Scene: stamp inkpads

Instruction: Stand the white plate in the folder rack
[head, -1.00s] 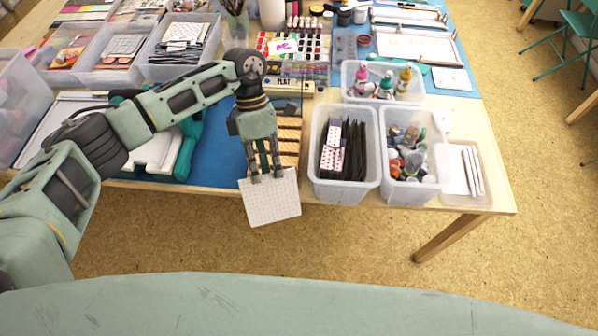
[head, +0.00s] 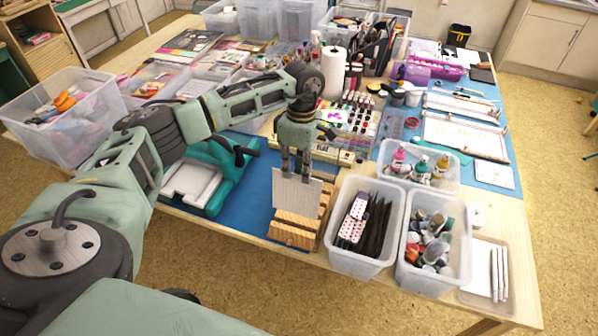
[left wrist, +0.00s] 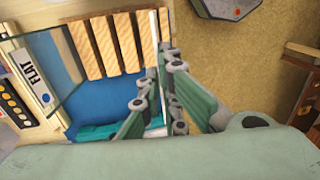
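The white plate (head: 291,194) is a thin square held nearly upright in the head view. My left gripper (head: 293,174) is shut on its upper edge. In the left wrist view, the rack's slats (left wrist: 126,42) show, with the plate (left wrist: 164,24) nearly edge-on beside the end slat. My left gripper (left wrist: 159,75) shows there with its fingers close to the plate. My right gripper is not in view.
A clear bin of dark folders (head: 361,228) stands close right of the rack, with a bin of bottles (head: 432,243) beyond. A teal-and-white device (head: 197,183) lies left on the blue mat (head: 245,205). The box marked FLAT (left wrist: 32,75) is behind the rack.

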